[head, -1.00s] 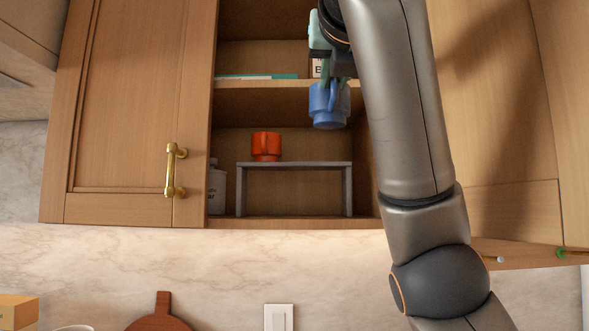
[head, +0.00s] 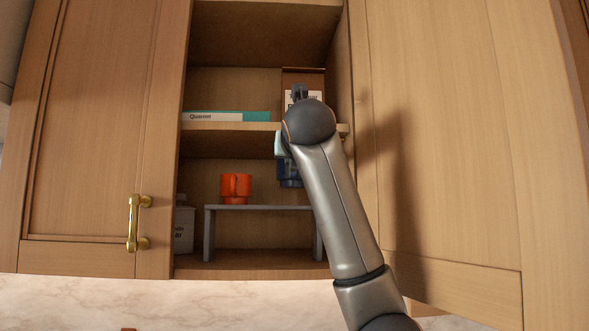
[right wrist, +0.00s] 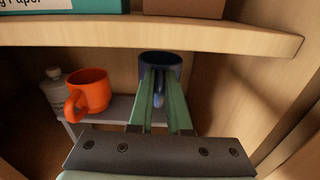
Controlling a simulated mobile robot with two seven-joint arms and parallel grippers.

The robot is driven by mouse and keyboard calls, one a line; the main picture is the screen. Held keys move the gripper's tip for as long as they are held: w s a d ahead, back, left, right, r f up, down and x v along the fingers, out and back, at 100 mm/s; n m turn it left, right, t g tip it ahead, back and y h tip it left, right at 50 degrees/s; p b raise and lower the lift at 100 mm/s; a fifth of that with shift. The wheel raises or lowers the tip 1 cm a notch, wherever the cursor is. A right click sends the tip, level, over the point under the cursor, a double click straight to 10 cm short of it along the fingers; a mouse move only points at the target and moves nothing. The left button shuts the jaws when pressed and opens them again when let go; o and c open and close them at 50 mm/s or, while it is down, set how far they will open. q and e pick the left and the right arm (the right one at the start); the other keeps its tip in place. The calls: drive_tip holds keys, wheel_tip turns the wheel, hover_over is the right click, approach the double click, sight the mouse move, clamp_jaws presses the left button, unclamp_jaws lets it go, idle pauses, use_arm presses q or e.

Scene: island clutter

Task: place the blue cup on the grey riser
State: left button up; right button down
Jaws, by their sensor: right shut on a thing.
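The blue cup (head: 290,172) is inside the cabinet's lower compartment, above the right end of the grey riser (head: 262,208). In the head view a gap shows between cup and riser top, and my arm covers the cup's right part. In the right wrist view the blue cup (right wrist: 160,62) stands beyond my green fingers. My right gripper (right wrist: 160,88) is shut on its handle. The riser (right wrist: 118,104) shows to the left of the fingers. In the head view my right gripper is mostly hidden behind its arm. My left gripper is not in view.
An orange cup (head: 235,187) stands on the riser's left part, left of the blue cup. A whitish container (head: 184,229) is left of the riser. The middle shelf (right wrist: 150,31) passes above, holding a teal-and-white box (head: 226,117) and a brown box (head: 303,78). The cabinet's right wall is close.

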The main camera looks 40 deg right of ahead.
sight(295, 176)
drive_tip(key=shift+f, duration=1.75)
drive_tip(key=c, duration=1.3)
unclamp_jaws()
drive_tip(key=shift+f, duration=0.15)
drive_tip(key=o, duration=0.4)
drive_tip(key=shift+o, duration=0.2)
drive_tip(key=b+v, duration=0.3)
drive_tip(key=v, duration=0.9)
